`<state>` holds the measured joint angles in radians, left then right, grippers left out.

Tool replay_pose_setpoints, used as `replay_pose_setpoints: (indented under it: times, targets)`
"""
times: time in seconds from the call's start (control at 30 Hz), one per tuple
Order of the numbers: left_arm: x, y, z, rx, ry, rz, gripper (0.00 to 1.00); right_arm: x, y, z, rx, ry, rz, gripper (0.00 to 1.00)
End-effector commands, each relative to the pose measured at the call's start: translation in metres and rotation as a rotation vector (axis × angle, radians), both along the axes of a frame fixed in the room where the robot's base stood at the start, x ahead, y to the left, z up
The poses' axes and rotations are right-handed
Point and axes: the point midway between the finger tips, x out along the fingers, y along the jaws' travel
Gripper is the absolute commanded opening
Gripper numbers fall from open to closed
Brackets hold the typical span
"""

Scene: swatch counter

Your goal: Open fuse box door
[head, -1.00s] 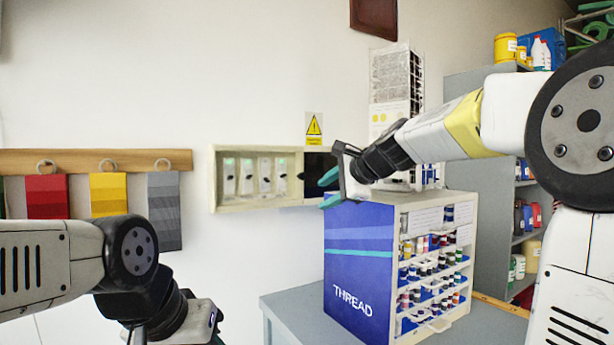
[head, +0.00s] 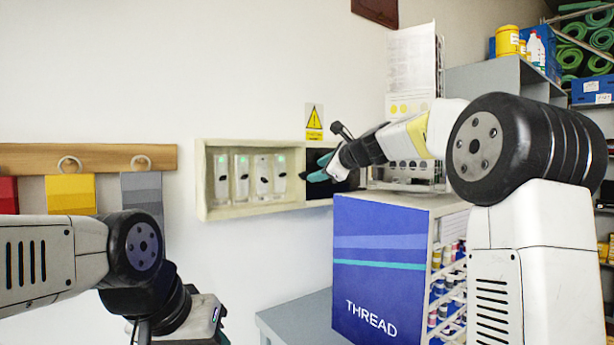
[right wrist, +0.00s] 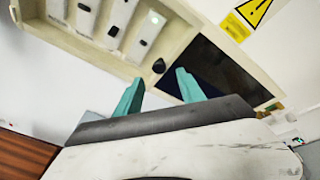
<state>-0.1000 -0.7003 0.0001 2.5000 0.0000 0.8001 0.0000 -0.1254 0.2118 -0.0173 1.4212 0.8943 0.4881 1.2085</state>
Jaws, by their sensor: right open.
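The fuse box (head: 203,190) is a shallow cream frame on the white wall. Several white switch units (head: 242,178) stand in its left part, and a dark panel (head: 318,190) fills its right part. A small black knob (right wrist: 158,66) shows in the right wrist view near the panel's edge. My right gripper (head: 318,168) is open in front of the dark panel. In the right wrist view its teal fingers (right wrist: 160,78) stand on either side of the knob's line; contact cannot be told. My left gripper (head: 203,318) is low at the left, its fingers mostly cut off.
A blue THREAD cabinet (head: 378,265) stands on a grey counter (head: 290,318) below and right of the box. A yellow warning sign (head: 314,122) hangs above the box. Swatches (head: 70,194) hang from a wooden rail (head: 90,157) at left. A chart rack (head: 412,75) stands behind my right arm.

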Motion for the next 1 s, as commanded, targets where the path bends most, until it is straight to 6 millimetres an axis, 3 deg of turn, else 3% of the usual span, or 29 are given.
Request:
replay_pose_setpoints:
  times: [0.4,0.77,1.0]
  targets:
    - [0.000,0.000,0.000,0.000,0.000,0.000,0.36,0.050,0.032,-0.018,-0.002,0.000,0.002,0.46]
    - [0.000,0.000,0.000,0.000,0.000,0.000,0.36,0.055,0.035,-0.019,-0.002,0.000,0.001,0.46]
    - [0.000,0.000,0.000,0.000,0.000,0.000,0.36,0.055,0.035,-0.019,-0.002,0.000,0.001,0.01]
